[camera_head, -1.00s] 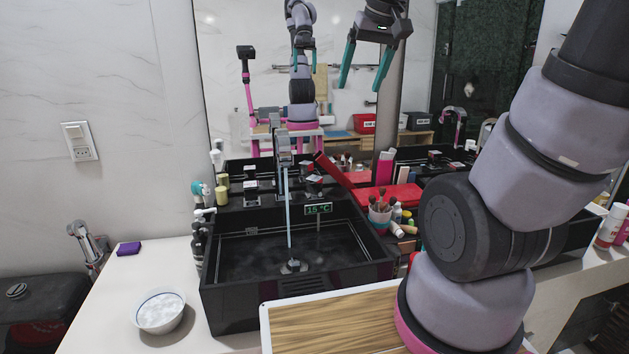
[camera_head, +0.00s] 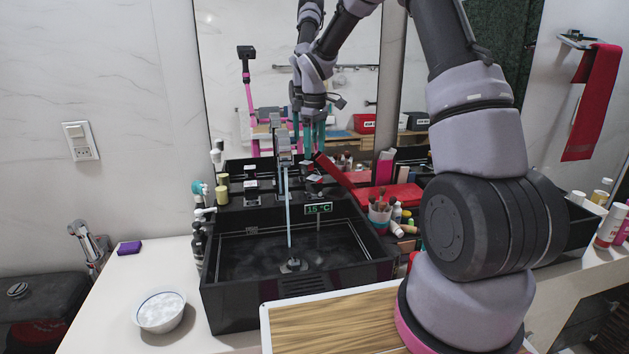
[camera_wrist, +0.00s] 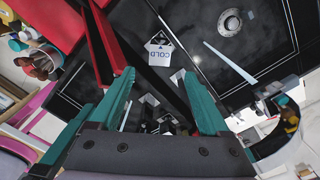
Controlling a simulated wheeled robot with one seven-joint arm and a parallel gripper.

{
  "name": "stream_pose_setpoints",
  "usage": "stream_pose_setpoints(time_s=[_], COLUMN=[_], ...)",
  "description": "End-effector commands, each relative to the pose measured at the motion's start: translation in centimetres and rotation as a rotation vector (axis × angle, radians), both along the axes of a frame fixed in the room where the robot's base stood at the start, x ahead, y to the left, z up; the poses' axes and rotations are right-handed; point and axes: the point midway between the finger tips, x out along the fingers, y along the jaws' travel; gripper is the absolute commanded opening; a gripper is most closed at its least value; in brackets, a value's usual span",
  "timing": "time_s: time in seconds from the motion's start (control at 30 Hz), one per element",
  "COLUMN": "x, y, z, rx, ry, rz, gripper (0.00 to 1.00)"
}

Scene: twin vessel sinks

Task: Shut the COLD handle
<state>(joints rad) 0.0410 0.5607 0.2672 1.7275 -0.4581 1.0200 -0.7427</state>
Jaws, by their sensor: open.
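The COLD handle (camera_wrist: 158,54) shows in the wrist view as a small white-topped lever marked COLD. It lies just beyond and between the fingertips of my open, empty gripper (camera_wrist: 158,78), apart from them. In the head view the right-hand handle (camera_head: 315,179), beside the red bar, sits behind the black sink (camera_head: 300,295). My gripper (camera_head: 309,150) hangs above that handle with its teal fingers pointing down. The faucet (camera_head: 283,148) runs a thin stream of water (camera_head: 288,210) into the basin.
A slanted red bar (camera_head: 334,170) stands close to the right of the handle and also shows in the wrist view (camera_wrist: 97,45). The other handle (camera_head: 251,186) is left of the faucet. A cup of brushes (camera_head: 380,213) stands right of the sink. A mirror is behind.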

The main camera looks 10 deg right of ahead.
Motion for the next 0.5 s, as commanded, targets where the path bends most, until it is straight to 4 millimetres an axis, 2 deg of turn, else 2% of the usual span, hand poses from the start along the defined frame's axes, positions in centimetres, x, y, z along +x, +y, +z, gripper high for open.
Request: stream_pose_setpoints(time_s=[0.27,0.5], x=[0.2,0.1], y=[0.1,0.1], z=[-3.1,-7.7], rx=[0.000,-0.001], ry=[0.008,0.009], rz=[0.013,0.012], gripper=[0.80,0.80])
